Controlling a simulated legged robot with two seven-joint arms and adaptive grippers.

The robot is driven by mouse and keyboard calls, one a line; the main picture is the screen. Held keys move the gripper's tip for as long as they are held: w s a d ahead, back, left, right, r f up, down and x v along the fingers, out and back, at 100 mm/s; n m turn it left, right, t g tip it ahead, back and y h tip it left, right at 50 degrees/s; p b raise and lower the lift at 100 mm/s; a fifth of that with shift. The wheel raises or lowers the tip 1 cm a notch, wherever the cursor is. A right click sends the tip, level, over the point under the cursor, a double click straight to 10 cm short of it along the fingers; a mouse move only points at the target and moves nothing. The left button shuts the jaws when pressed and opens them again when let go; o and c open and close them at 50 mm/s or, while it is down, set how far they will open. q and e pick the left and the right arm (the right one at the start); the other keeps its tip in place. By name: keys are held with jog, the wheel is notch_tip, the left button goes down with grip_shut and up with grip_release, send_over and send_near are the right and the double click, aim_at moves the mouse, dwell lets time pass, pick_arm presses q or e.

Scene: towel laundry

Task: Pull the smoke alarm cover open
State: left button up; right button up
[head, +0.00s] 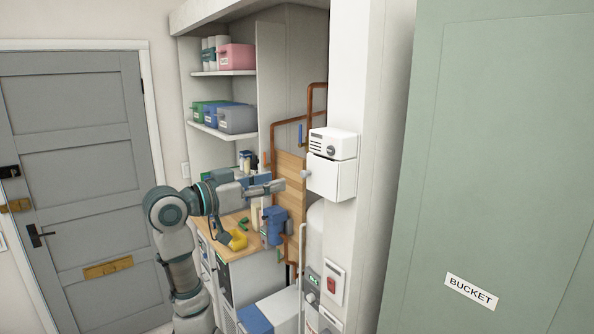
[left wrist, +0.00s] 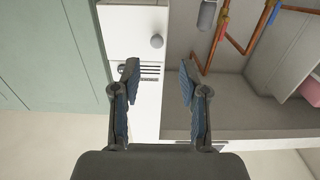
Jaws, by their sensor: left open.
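A white wall box, which looks like the smoke alarm (head: 332,145), is fixed to the white pillar; its upper part has dark slots and a round grey dial. Below it is a square white cover (head: 333,178) with a round knob (head: 306,173) on its left side. The cover looks shut. My left gripper (head: 276,186) is open and empty, left of the knob and apart from it. In the left wrist view, the open fingers (left wrist: 158,75) frame the slotted part (left wrist: 150,71), with the knob (left wrist: 157,41) beyond the tips. My right gripper is not in view.
Copper pipes (head: 309,100) and shelves with bins (head: 236,57) stand behind the arm. A worktop (head: 231,222) with a yellow item (head: 238,240) and blue tool lies below. A red-switch plate (head: 333,281) is under the box. A green panel (head: 495,150) stands at right.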

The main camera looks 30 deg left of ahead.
aim_at(302, 174)
pick_arm(q)
jog(key=p+x, duration=0.1)
jog(key=x, duration=0.6)
jog(key=shift+s+d+r+p, duration=0.1)
jog(key=shift+d+r+p, duration=0.05)
jog(key=shift+d+p, duration=0.25)
jog(key=shift+w+d, duration=0.15)
jog(key=shift+w, duration=0.45)
jog(key=shift+a, duration=0.4)
jog(key=shift+c, duration=0.9)
jog(key=c, duration=0.4)
jog(key=shift+d, duration=0.25)
grip_shut()
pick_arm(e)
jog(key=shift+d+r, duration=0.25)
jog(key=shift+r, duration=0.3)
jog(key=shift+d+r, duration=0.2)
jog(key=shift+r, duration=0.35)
